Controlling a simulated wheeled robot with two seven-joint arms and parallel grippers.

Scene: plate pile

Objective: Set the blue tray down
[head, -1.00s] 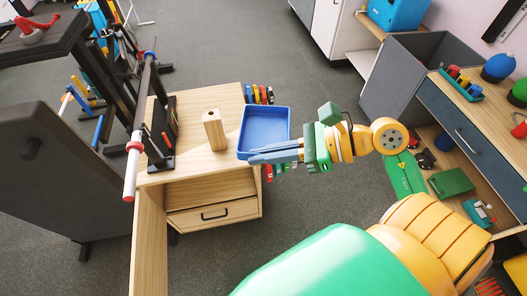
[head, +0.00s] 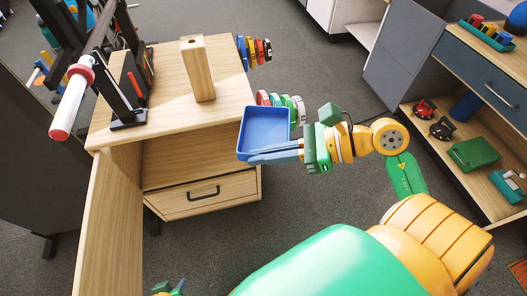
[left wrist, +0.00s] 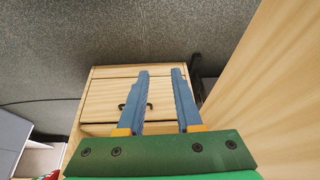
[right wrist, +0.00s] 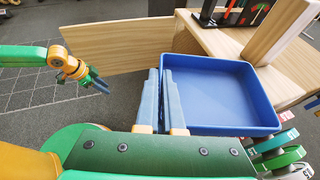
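The blue tray (head: 264,131) is empty and roughly level, held in the air off the right front side of the wooden desk (head: 195,115). My right gripper (head: 270,154) is shut on the tray's wall; in the right wrist view its two fingers (right wrist: 162,95) pinch the left side of the tray (right wrist: 225,92). My left gripper (head: 172,288) is low at the bottom edge of the head view, mostly cut off. In the left wrist view its fingers (left wrist: 162,82) are apart with nothing between them, facing the desk's drawer (left wrist: 112,103).
A wooden block (head: 198,70) stands upright on the desk top. A dark rack (head: 128,115) stands at its left. Coloured weights (head: 255,50) hang along its right side. The desk top between block and front edge is clear. A shelf (head: 485,80) stands at the right.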

